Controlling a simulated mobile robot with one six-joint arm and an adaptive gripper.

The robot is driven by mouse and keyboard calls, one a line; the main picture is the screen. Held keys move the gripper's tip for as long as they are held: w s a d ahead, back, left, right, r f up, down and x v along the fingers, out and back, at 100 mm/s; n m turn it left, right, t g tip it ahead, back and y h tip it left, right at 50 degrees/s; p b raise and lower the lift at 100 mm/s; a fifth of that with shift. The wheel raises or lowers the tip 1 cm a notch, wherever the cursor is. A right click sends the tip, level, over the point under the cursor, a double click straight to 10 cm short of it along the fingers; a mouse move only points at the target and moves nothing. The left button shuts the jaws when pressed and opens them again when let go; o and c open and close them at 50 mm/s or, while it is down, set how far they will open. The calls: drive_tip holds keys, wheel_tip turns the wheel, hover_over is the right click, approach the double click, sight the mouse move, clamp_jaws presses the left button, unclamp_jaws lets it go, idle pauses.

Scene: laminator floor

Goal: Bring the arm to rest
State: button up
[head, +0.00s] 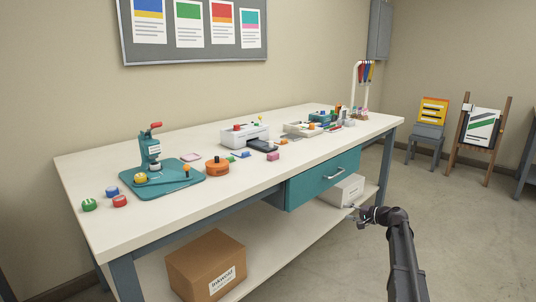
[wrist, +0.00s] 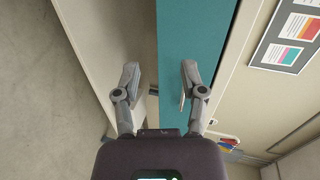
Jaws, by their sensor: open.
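My arm (head: 402,260) reaches up from the lower right in the head view. My gripper (head: 354,212) is at its end, in front of the bench and below the level of the drawer handle (head: 334,174). In the wrist view my gripper (wrist: 159,78) has its two fingers spread wide with nothing between them. The teal drawer front (wrist: 190,30) lies beyond the fingers there. The right finger partly covers the handle, and I cannot tell whether they touch.
A cardboard box (head: 205,265) and a white box (head: 346,190) stand on the lower shelf. The floor to the right (head: 470,230) is clear.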

drive_tip(key=s+a+f+n+g+h, duration=0.25)
drive_tip(key=s+a+f, duration=0.35)
drive_tip(key=s, duration=0.4)
drive_tip(key=s+a+f+n+g+h, duration=0.2)
drive_tip(key=s+a+f+n+g, duration=0.15)
drive_tip(key=s+a, duration=0.55)
drive_tip(key=s+f+n+g+h, duration=0.1)
drive_tip(key=s+f+g+h, duration=0.15)
drive_tip(key=s, duration=0.75)
drive_tip(key=s+f+n+g+h, duration=0.15)
drive_tip(key=s+h, duration=0.25)
drive_tip(key=s, duration=0.5)
wheel_tip(320, 180, up, 34)
drive_tip(key=p, duration=3.4)
drive_tip(key=shift+r, duration=0.15)
